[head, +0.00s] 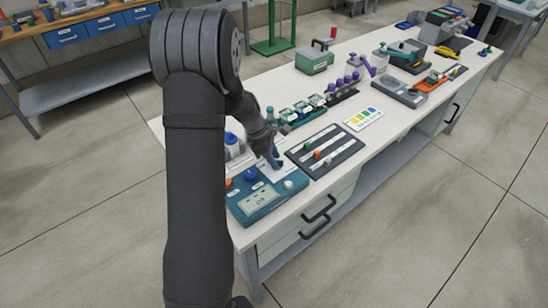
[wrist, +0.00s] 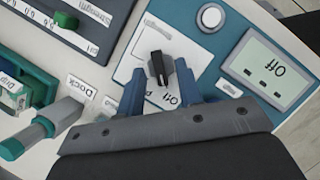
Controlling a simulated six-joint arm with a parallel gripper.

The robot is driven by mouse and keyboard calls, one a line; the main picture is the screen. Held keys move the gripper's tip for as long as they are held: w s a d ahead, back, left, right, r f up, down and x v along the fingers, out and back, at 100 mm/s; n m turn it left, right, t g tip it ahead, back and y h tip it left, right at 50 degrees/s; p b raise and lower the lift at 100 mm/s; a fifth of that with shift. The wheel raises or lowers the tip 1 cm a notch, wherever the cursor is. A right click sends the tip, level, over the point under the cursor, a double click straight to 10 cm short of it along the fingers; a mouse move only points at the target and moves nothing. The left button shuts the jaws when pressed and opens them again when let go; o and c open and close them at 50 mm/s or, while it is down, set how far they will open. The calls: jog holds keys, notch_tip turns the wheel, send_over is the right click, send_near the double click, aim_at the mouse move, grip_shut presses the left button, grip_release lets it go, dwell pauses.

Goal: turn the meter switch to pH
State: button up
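The meter (head: 262,200) is a teal box with a pale panel at the near left end of the bench. Another label there is mostly covered by a finger. My gripper (wrist: 166,88) has its blue fingers apart, one on each side of the knob's near end, with gaps showing. In the head view my gripper (head: 275,161) is low over the meter's far side, hiding the switch.
A white round button (wrist: 211,17) is beside the switch. A dark slider panel (head: 325,150) lies right of the meter. A docked teal-tipped probe (wrist: 45,128) is close to the gripper in the wrist view. Blue (head: 251,174) and orange (head: 228,183) caps stand at the meter's left.

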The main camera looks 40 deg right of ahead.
jog(key=shift+f, duration=0.2)
jog(key=shift+c, duration=0.2)
grip_shut()
jog(key=shift+d+m, duration=0.1)
jog(key=shift+m, duration=0.2)
jog(key=m, duration=0.1)
jog(key=m+y, duration=0.1)
jog(key=m, duration=0.1)
jog(key=m+g+y, duration=0.1)
jog(key=m, duration=0.1)
jog(key=shift+w+d, duration=0.1)
jog(key=shift+d, duration=0.15)
jog(key=m+y, duration=0.1)
jog(key=m, duration=0.2)
jog(key=m+y, duration=0.1)
jog(key=m, duration=0.2)
jog(key=shift+d, duration=0.2)
